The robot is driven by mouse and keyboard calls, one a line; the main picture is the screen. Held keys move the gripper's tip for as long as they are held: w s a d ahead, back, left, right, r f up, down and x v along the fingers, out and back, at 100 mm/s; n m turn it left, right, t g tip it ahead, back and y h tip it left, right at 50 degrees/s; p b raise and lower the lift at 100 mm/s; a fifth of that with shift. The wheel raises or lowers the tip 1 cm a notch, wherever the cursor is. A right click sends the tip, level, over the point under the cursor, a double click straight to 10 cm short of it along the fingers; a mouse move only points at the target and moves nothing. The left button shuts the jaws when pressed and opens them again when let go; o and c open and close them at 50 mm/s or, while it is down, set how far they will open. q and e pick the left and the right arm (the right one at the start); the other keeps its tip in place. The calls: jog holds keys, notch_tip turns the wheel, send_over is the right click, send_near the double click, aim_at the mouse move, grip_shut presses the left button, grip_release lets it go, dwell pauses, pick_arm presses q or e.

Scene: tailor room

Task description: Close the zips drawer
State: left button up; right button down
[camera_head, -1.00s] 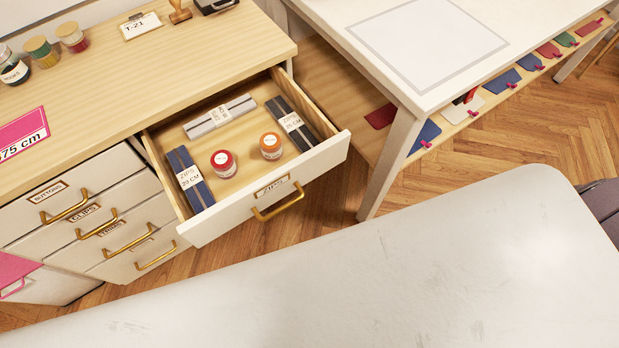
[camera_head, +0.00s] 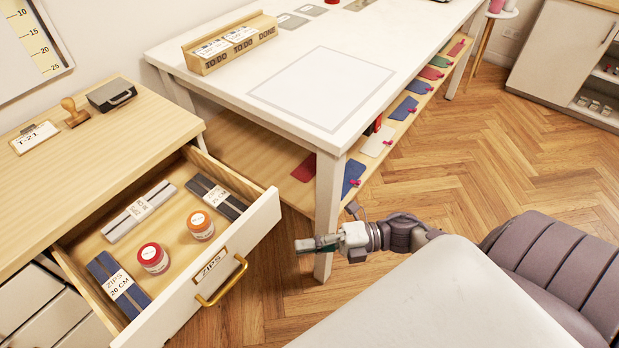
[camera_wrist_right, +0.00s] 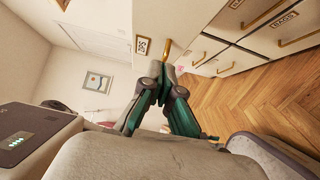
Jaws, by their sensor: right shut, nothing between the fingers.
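The zips drawer (camera_head: 255,236) stands pulled out of the wooden-topped cabinet in the head view. Its white front has a brass handle (camera_head: 222,284) and a "ZIPS" label. Inside lie a blue zip bundle (camera_head: 118,283), a grey one (camera_head: 139,211), a dark one (camera_head: 215,196), a red-lidded jar (camera_head: 153,258) and an orange-lidded jar (camera_head: 200,225). My right gripper (camera_head: 303,246) is shut and empty, in front of and to the right of the drawer front, apart from it. In the right wrist view its fingers (camera_wrist_right: 163,72) point towards the brass handle. My left gripper is not in view.
A white worktable (camera_head: 322,88) with a lower wooden shelf of coloured pieces stands right of the drawer, its near leg (camera_head: 328,215) close to my right gripper. A stamp (camera_head: 74,112) and a black case (camera_head: 112,95) sit on the cabinet top. Wood floor lies clear beyond.

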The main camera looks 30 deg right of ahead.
aim_at(244, 242)
jog(key=w+a, duration=0.2)
jog(key=a, duration=0.1)
jog(key=w+a+p, duration=0.1)
jog(key=w+a, duration=0.2)
jog(key=shift+w+a, duration=0.35)
jog(key=shift+a, duration=0.05)
jog(key=shift+w+a, duration=0.15)
jog(key=shift+w, duration=0.25)
